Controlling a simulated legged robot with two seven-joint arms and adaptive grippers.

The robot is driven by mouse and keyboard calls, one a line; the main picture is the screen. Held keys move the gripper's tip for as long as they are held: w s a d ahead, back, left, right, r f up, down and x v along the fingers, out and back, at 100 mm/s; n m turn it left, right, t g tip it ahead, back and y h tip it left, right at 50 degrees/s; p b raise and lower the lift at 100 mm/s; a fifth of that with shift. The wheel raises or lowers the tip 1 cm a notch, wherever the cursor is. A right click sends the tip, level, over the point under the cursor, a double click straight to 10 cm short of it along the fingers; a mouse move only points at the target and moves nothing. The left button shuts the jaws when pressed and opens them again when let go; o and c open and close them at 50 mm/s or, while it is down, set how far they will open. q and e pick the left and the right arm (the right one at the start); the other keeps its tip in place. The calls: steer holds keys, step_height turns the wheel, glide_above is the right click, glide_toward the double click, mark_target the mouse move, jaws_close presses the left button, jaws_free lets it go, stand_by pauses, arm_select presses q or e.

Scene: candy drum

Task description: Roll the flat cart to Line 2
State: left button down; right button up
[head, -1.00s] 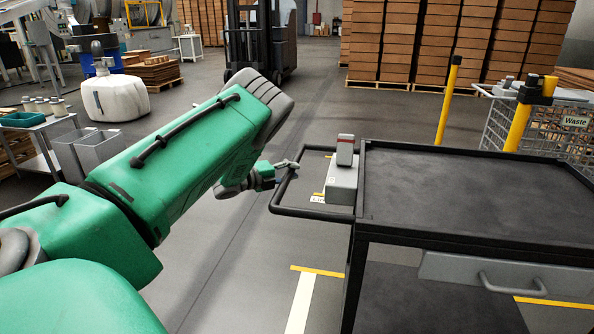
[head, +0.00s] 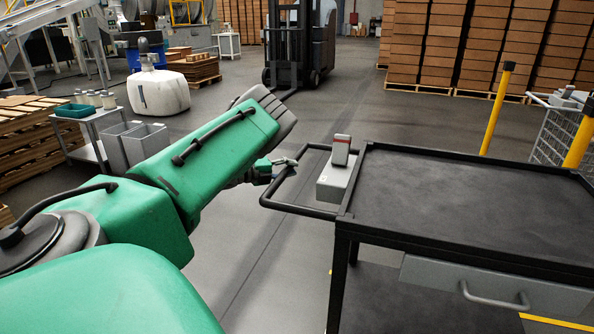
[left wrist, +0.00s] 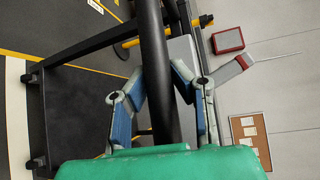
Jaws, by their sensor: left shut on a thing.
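The flat cart (head: 460,205) is black, with a flat top, a drawer in its near side and a bar handle (head: 300,210) at its left end. My left gripper (head: 277,168) is at the far left part of that handle. In the left wrist view, my left gripper (left wrist: 160,95) has its blue-and-grey fingers on both sides of the black handle bar (left wrist: 154,45), shut on it. A grey box with an upright red-topped piece (head: 338,170) sits at the cart's handle end. My right gripper is not in view. No Line 2 sign is readable.
A forklift (head: 300,45) stands ahead. A white sack (head: 158,92) and a small grey table (head: 95,125) with bins are at left. Yellow posts (head: 497,108) and a wire cage (head: 553,135) stand beyond the cart. The floor (head: 400,120) between is clear.

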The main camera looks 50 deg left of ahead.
arm_select(q)
steer(key=shift+s+a, duration=0.2)
steer(key=shift+a, duration=0.2)
steer(key=c, duration=1.4)
jaws_free()
steer(key=shift+w+f, duration=0.1)
steer(key=shift+o, duration=0.2)
steer(key=shift+s, duration=0.2)
steer(key=v, duration=1.1)
steer(key=shift+s, duration=0.3)
steer(key=shift+f, duration=0.1)
